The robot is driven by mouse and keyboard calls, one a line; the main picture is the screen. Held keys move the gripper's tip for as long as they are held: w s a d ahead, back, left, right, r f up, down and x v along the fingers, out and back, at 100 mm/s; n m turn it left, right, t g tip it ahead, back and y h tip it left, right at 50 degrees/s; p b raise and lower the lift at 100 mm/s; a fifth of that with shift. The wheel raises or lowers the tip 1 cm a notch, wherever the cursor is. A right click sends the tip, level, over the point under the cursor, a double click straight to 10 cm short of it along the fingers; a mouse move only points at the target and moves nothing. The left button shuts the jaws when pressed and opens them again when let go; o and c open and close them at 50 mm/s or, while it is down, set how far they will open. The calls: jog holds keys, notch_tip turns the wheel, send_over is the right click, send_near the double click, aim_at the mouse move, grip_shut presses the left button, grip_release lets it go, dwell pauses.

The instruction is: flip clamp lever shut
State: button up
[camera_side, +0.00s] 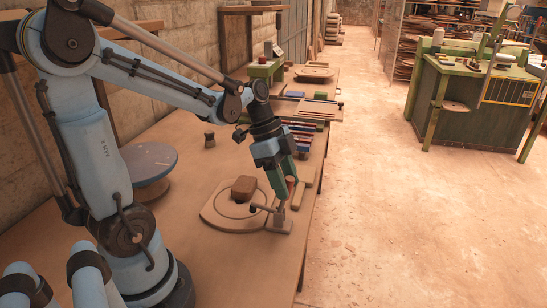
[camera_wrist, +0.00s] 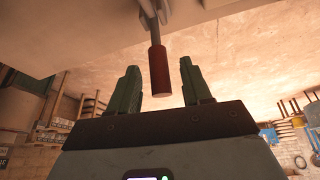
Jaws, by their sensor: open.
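The clamp (camera_side: 279,222) sits at the right edge of a round-ended wooden plate (camera_side: 214,215) on the bench. Its lever ends in a red-brown handle (camera_side: 291,184) that stands roughly upright beside my fingers. A short dark-tipped clamp arm (camera_side: 259,208) points left over the plate. My gripper (camera_side: 283,196) reaches down at the clamp with its green fingers. In the wrist view the handle (camera_wrist: 159,70) hangs from a grey rod, between the two open fingers (camera_wrist: 160,88), with a gap on each side. I cannot tell whether the fingers touch it in depth.
A brown block (camera_side: 243,188) lies on the plate. A blue-topped round stand (camera_side: 148,162) and a small dark knob-like piece (camera_side: 209,139) are to the left. Coloured bars (camera_side: 303,133) lie behind my gripper. The bench's right edge is close to the clamp; open floor lies beyond.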

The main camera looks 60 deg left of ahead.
jog(key=shift+x, duration=1.7)
grip_shut()
